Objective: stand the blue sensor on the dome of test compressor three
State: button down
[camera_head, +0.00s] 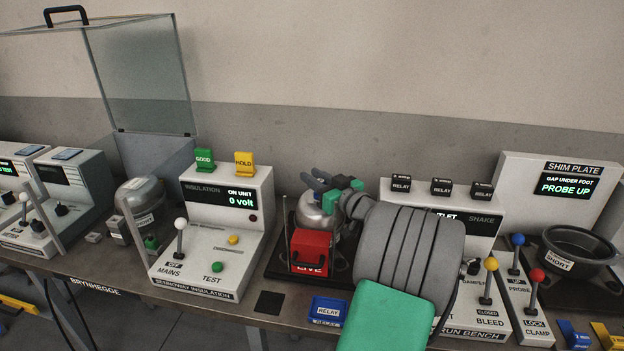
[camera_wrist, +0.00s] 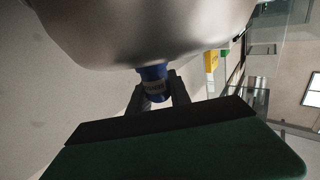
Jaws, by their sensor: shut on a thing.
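The blue sensor (camera_wrist: 153,80) is a short cylinder with a pale label band, held between the two dark fingers of my gripper (camera_wrist: 157,95) in the wrist view. Its end meets or nearly meets the large silver dome (camera_wrist: 150,35); I cannot tell if they touch. In the head view my gripper (camera_head: 330,183) is over the silver compressor (camera_head: 308,212), which stands behind a red box marked LIVE (camera_head: 311,248). My arm and gripper hide much of this compressor, and the sensor cannot be made out there. No number shows on the compressor.
The insulation station (camera_head: 205,255) stands left, with green GOOD (camera_head: 204,160) and yellow HOLD (camera_head: 244,164) tags. The run bench (camera_head: 480,318) with levers and relays is right. Another silver compressor (camera_head: 140,195) sits by the raised clear guard (camera_head: 140,75). A blue relay tray (camera_head: 326,310) lies in front.

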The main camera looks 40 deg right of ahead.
jog(key=shift+f+b, duration=0.15)
jog(key=shift+b, duration=0.15)
jog(key=c, duration=1.2)
grip_release()
